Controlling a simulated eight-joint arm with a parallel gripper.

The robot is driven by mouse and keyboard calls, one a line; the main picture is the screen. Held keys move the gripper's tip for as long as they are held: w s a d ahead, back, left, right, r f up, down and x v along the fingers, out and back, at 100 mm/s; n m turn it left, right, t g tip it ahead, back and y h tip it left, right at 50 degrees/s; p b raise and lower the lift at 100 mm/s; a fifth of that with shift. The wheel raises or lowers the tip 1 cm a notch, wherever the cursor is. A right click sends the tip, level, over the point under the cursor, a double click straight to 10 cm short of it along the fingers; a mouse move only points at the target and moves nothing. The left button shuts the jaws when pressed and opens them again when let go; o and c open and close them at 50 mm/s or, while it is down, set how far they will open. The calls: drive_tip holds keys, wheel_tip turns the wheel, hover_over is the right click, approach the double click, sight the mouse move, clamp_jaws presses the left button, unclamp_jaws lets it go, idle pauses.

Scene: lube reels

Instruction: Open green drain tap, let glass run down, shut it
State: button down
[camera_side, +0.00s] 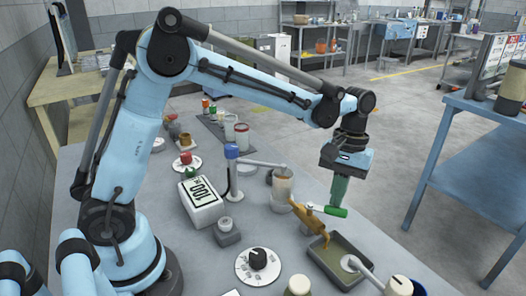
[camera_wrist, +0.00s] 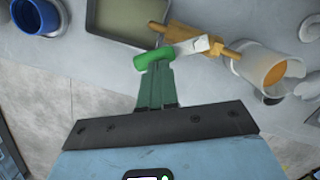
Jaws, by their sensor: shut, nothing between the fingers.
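The drain tap (camera_side: 314,221) is a brass-coloured body running from the foot of the glass (camera_side: 283,188) towards a shallow tray (camera_side: 314,257). Its pale lever with a green grip (camera_side: 336,211) points out at an angle to the body. The glass holds orange-brown liquid, also seen in the wrist view (camera_wrist: 262,70). My gripper (camera_side: 338,200) has green fingers pointing down, shut and empty. In the wrist view the fingertips (camera_wrist: 157,70) reach the side of the green grip (camera_wrist: 150,58); whether they touch cannot be told.
A blue-topped stand (camera_side: 232,165) with a side arm rises beside the glass. Floor is open beyond the table's right edge.

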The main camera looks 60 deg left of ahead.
drive_tip(key=m, duration=0.2)
drive_tip(key=s+d+m, duration=0.1)
drive_tip(key=m, duration=0.1)
drive_tip(key=shift+s+d+y, duration=0.15)
drive_tip(key=shift+s+y, duration=0.05)
drive_tip(key=shift+y, duration=0.1)
drive_tip(key=shift+s+a, duration=0.35)
drive_tip(key=shift+a, duration=0.5)
drive_tip(key=shift+w+r, duration=0.25)
drive_tip(key=shift+w, duration=0.15)
drive_tip(key=w+a+r, duration=0.1)
drive_tip(key=w+r, duration=0.3)
drive_tip(key=r, duration=0.7)
drive_tip(key=shift+w+r, duration=0.2)
drive_tip(key=shift+r, duration=0.1)
